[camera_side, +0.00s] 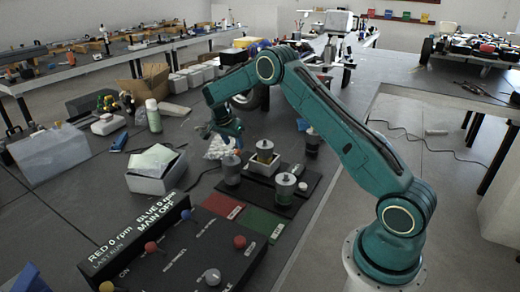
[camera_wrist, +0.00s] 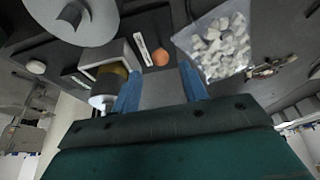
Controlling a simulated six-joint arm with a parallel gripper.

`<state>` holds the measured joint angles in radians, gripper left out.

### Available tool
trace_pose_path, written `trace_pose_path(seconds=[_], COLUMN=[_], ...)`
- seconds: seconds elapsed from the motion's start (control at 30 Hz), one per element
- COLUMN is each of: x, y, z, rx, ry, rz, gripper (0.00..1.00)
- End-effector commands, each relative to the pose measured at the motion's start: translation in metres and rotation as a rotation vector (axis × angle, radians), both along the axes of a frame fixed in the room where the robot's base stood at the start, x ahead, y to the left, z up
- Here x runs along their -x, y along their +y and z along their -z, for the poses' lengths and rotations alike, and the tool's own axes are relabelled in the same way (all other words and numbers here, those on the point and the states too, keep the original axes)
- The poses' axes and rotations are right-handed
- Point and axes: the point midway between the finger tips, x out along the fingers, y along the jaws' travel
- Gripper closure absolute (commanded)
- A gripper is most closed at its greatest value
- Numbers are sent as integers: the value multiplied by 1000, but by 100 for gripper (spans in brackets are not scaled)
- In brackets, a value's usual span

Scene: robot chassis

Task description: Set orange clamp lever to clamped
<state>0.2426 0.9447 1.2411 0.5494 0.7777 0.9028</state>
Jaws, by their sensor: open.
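A round orange knob (camera_wrist: 160,57), which looks like the end of the orange clamp lever, shows in the wrist view just beyond my fingertips, near a white box (camera_wrist: 113,56). The lever's arm and its set position cannot be made out. In the side view the likely clamp area is around the white box (camera_side: 264,165) that holds a jar (camera_side: 264,148). My gripper (camera_side: 226,130) is above the bench behind this group, pointing down. In the wrist view my gripper (camera_wrist: 160,84) has its two blue fingers apart with nothing between them.
A clear bag of pale pieces (camera_wrist: 217,45) lies beside the knob. Metal-lidded canisters (camera_side: 231,169) and (camera_side: 285,188) stand on a dark plate. A control box (camera_side: 200,245) with several coloured knobs is in front. Red and green pads (camera_side: 262,222) lie between them.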

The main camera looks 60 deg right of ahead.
Motion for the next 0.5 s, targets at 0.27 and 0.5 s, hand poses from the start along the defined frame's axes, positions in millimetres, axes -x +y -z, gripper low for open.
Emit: trace_pose_path(seconds=[0.27, 0.5], x=[0, 0], y=[-16, -26], z=[40, 61], rx=[-1, -1], ry=[1, 0], rz=[2, 1], gripper=[56, 56])
